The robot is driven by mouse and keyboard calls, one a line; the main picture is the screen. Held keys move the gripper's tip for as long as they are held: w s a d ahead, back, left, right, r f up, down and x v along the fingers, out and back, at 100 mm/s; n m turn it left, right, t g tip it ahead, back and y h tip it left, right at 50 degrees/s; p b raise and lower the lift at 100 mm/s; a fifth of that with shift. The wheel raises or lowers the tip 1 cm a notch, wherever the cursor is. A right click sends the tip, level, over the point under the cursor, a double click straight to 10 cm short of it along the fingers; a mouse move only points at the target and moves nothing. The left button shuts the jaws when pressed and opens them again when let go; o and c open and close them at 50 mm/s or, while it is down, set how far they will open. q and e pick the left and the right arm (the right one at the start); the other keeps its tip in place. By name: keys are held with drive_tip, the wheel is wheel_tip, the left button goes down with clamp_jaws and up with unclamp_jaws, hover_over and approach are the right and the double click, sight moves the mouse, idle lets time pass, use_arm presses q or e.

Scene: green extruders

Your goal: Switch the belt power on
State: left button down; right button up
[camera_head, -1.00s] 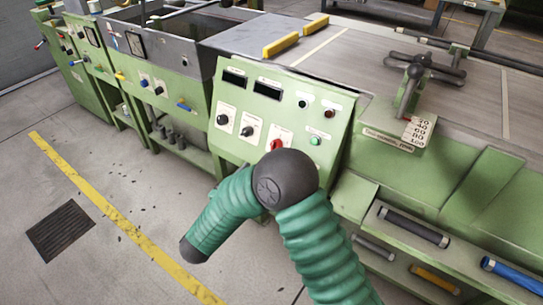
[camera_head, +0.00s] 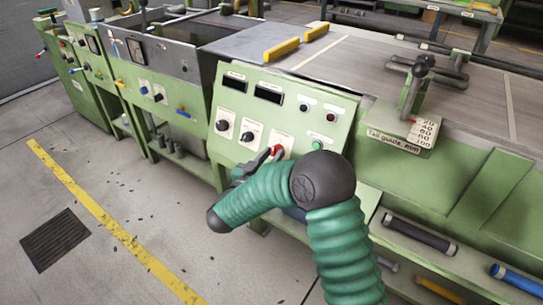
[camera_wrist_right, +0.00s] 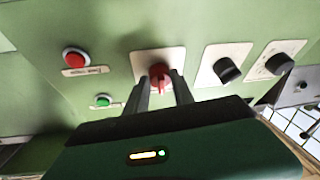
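The red rotary knob (camera_head: 277,150) sits on a white plate low on the sloped green control panel (camera_head: 310,140); its label is too small to read. In the right wrist view the knob (camera_wrist_right: 160,75) has its handle pointing down the picture. My right gripper (camera_head: 266,158) is at this knob. In the right wrist view its two dark fingers (camera_wrist_right: 161,92) are apart, one on each side of the handle, with visible gaps; I cannot tell whether either touches it. My left gripper is not in view.
Two black knobs (camera_wrist_right: 226,71) are beside the red knob. A red button (camera_wrist_right: 76,58) and a green button (camera_wrist_right: 103,100) are on its other side. Two dark displays (camera_head: 268,95) are above. A tail guide handle (camera_head: 420,72) stands on the bench at right.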

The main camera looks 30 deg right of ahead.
clamp_jaws()
drive_tip(key=shift+w+m, duration=0.1)
drive_tip(key=shift+m, duration=0.3)
drive_tip(key=m+g, duration=0.2)
drive_tip(key=m, duration=0.2)
drive_tip(key=m+g+p, duration=0.1)
drive_tip(key=m+g, duration=0.1)
drive_tip(key=m, duration=0.3)
drive_tip(key=m+g+h+p, duration=0.1)
drive_tip(key=m+g, duration=0.1)
drive_tip(key=m, duration=0.3)
drive_tip(key=shift+w+a, duration=0.25)
drive_tip(key=shift+w, duration=0.15)
drive_tip(key=shift+m+g, duration=0.4)
drive_tip(key=o, duration=0.7)
unclamp_jaws()
drive_tip(key=shift+c, duration=0.2)
